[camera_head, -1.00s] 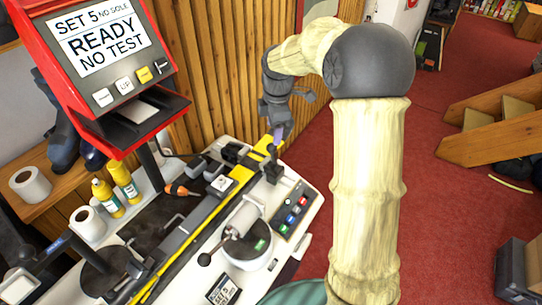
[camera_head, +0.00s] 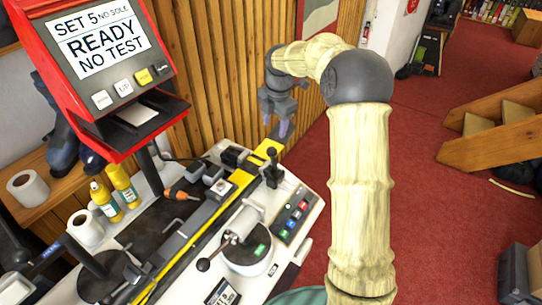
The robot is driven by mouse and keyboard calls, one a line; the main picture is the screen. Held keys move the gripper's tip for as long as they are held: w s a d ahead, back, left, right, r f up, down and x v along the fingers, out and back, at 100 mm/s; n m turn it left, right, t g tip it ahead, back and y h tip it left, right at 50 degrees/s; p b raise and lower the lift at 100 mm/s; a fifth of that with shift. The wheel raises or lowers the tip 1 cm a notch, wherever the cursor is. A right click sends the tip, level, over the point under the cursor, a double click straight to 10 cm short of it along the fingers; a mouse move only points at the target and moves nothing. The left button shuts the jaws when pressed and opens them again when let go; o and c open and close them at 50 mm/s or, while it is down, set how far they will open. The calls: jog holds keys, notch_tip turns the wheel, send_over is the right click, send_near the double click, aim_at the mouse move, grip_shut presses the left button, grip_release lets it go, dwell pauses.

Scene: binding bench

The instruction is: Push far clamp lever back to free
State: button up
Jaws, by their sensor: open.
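The far clamp lever (camera_head: 273,166) is a dark upright handle with a round knob, on a dark base at the far end of the machine's yellow-edged rail (camera_head: 224,206). It stands close to upright in the head view. My gripper (camera_head: 277,126) hangs above and slightly behind the lever in the picture, fingers pointing down. It is open and empty. A gap shows between its fingertips and the lever's knob. The white binding bench machine (camera_head: 283,251) carries the rail and lever.
A red display unit (camera_head: 88,88) reads "SET 5 NO SOLE READY NO TEST". A button panel (camera_head: 294,210) and a round drum (camera_head: 247,250) sit nearer than the lever. A slatted wooden wall (camera_head: 215,80) stands behind.

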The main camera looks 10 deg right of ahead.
aim_at(272, 150)
jog(key=f+p, duration=0.1)
jog(key=f, duration=0.4)
jog(key=w+f+p, duration=0.1)
jog(key=f, duration=0.4)
jog(key=f+p, duration=0.1)
jog(key=f, duration=0.4)
jog(key=shift+w+a, duration=0.2)
jog(key=shift+a, duration=0.2)
grip_shut()
